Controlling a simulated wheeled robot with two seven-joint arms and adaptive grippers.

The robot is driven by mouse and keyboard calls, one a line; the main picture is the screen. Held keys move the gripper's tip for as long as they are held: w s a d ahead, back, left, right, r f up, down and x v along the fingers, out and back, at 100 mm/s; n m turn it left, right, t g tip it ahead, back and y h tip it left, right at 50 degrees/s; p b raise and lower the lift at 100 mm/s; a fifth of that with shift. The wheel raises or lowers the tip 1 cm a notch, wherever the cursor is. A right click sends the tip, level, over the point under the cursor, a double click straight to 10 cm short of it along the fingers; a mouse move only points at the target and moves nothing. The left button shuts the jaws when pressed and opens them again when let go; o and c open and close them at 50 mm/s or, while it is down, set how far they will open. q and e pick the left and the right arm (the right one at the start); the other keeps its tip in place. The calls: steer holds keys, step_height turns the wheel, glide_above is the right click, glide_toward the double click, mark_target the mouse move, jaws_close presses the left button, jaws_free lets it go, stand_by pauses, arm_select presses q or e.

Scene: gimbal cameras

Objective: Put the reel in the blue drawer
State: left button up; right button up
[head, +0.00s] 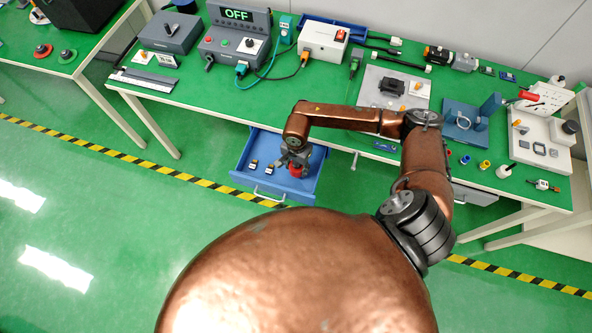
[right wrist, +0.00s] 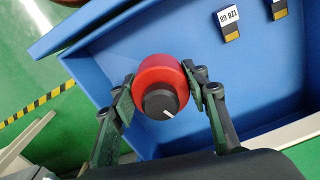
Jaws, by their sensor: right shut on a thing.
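The reel (right wrist: 158,85), a red round body with a black knob-like centre bearing a white mark, is between the fingers of my right gripper (right wrist: 163,92). The fingers are shut on it from both sides. In the head view the reel (head: 295,171) is a small red patch under my right gripper (head: 292,160), partly hidden by it. The blue drawer (head: 281,190) is pulled out below the bench, and the reel is over its right part. In the right wrist view the blue drawer (right wrist: 110,57) surrounds the reel; its height above the floor is unclear. My left gripper is out of view.
The green bench top (head: 290,95) above holds a control box with an OFF display (head: 238,45), cables and fixtures. Bare drawer floor lies around the reel.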

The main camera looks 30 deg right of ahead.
mark_target(297, 171)
steer(key=shift+w+f, duration=0.15)
steer(key=shift+f, duration=1.55)
steer(key=shift+f, duration=0.1)
steer(key=o, duration=1.2)
steer(key=shift+d, duration=0.1)
steer(key=shift+o, duration=0.2)
step_height(297, 171, up, 12)
steer(key=shift+r, duration=0.15)
